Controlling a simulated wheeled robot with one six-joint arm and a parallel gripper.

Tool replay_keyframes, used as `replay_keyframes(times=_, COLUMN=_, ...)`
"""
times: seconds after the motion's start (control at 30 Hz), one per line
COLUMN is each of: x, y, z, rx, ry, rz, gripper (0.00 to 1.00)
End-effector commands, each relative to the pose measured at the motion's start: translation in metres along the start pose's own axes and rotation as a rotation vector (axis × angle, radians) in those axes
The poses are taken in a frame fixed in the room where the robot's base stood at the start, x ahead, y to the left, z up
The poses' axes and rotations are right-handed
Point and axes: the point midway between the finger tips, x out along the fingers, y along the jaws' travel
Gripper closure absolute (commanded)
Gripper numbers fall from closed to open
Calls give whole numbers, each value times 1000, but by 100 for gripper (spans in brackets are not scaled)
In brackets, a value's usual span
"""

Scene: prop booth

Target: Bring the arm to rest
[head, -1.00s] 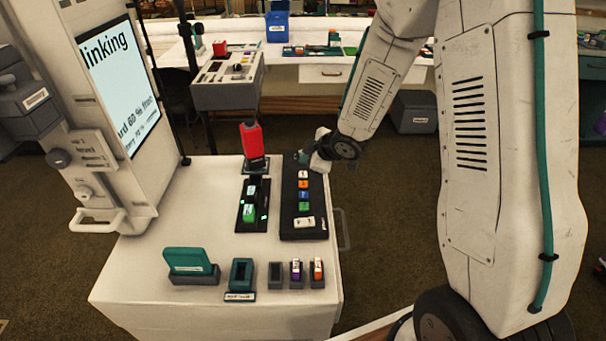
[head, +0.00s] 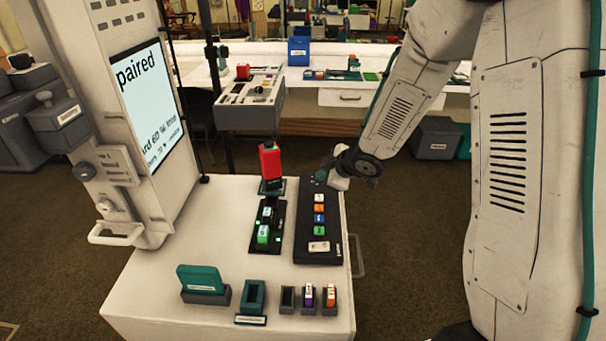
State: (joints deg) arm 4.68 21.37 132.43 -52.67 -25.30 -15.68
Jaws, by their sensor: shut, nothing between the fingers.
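My arm reaches in from the right of the head view, its pale links bent down toward the white cart (head: 190,305). My gripper (head: 324,178) is small in the picture, at the far end of the black button panel (head: 318,257). It is shut and holds nothing. It looks close above the panel's far right corner; whether it touches cannot be told. The panel has several coloured keys in a row and one pale key at the near end.
A red device (head: 271,163) stands behind a black dock (head: 252,245) with green lights. A screen (head: 137,100) stands at left, reading "paired". Small holders and a teal card holder (head: 203,278) line the cart's front. A grey console (head: 250,115) stands behind.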

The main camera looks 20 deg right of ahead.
Motion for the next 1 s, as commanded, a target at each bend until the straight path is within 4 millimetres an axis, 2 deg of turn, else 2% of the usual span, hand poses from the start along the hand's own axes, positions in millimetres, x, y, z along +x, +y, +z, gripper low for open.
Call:
replay_keyframes(times=0.17, x=0, y=-2, z=8, rx=18, ry=-38, rz=-9, gripper=100)
replay_keyframes(times=0.27, x=-3, y=-9, z=30, rx=78, ry=-146, rz=-26, gripper=100)
replay_keyframes(times=0.37, x=-17, y=-18, z=60, rx=180, ry=-308, rz=-41, gripper=100)
replay_keyframes(times=0.47, x=-52, y=-22, z=78, rx=302, ry=-472, rz=-34, gripper=100)
replay_keyframes(times=0.5, x=-69, y=-24, z=83, rx=355, ry=-534, rz=-29, gripper=100)
replay_keyframes(times=0.63, x=-134, y=-37, z=85, rx=542, ry=-710, rz=-17, gripper=100)
replay_keyframes(times=0.8, x=-217, y=-67, z=68, rx=774, ry=-863, rz=-34, gripper=100)
replay_keyframes(times=1.0, x=-300, y=-112, z=34, rx=993, ry=-933, rz=-92, gripper=100)
